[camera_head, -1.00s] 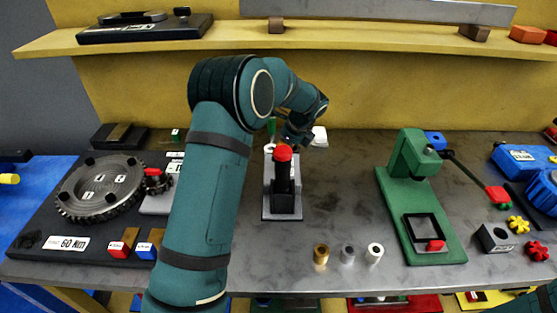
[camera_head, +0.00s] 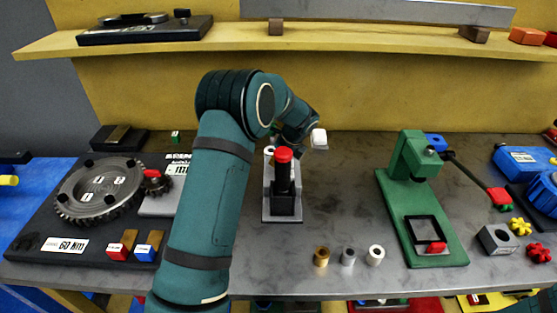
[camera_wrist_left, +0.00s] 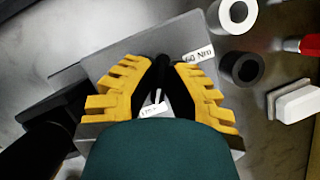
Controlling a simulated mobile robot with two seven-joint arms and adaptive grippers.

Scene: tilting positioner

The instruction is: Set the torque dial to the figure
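In the left wrist view my left gripper (camera_wrist_left: 160,68) has its yellow fingers over a grey plate (camera_wrist_left: 115,62), with dark tips close together. A dark shape and a thin white mark lie between the fingers, perhaps the dial; I cannot tell whether they grip it. A white label reading "60 Nm" (camera_wrist_left: 198,54) is beside the right finger, and another, partly hidden label (camera_wrist_left: 153,110) lies between the fingers. In the head view my left arm hides the gripper and the dial. A "60 Nm" card (camera_head: 65,245) lies on the black board at left. My right gripper is out of view.
A stand with a red knob (camera_head: 284,155) is just right of my left arm. A geared disc (camera_head: 98,188) is at left, and a green press (camera_head: 412,165) at right. Three small bushings stand near the front edge. A white block (camera_wrist_left: 295,100) lies right of my gripper.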

